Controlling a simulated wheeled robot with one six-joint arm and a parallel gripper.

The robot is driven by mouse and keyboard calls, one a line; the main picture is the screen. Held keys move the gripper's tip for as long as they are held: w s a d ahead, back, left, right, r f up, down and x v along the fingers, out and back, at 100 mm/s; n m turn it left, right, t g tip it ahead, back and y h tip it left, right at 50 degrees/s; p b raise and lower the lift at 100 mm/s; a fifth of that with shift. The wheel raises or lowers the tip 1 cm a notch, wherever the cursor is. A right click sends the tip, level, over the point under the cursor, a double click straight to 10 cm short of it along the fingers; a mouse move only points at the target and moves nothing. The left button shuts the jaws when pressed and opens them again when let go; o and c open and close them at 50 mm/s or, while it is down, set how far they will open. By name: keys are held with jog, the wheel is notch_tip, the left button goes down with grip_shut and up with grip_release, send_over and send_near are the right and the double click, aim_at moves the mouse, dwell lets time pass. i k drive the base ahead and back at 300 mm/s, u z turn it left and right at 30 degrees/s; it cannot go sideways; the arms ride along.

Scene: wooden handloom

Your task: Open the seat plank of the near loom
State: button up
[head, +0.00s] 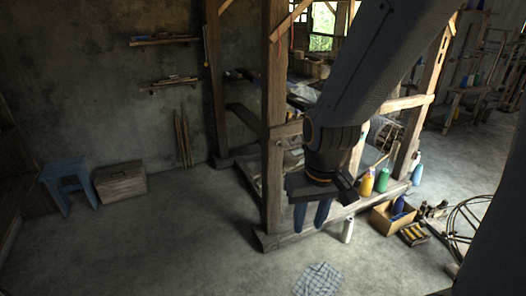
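The near wooden loom (274,115) stands in the middle of the head view, with thick upright posts and a low base beam near the floor. My gripper (311,216) hangs in front of it, pointing down. Its two dark blue fingers are apart with nothing visible between them. My arm and gripper cover much of the loom's near side. I cannot make out the seat plank clearly; it may be partly hidden behind my arm.
A blue stool (67,176) and a wooden box (120,182) stand by the left wall. Coloured bottles (367,182), a cardboard box (393,216) and a wheel frame (468,222) are at right. A checked cloth (318,279) lies in front.

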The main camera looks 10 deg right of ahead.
aim_at(255, 124)
jog(key=u, duration=1)
jog(key=i, duration=1.65)
jog(key=z, duration=0.9)
jog(key=i, duration=0.35)
jog(key=z, duration=0.25)
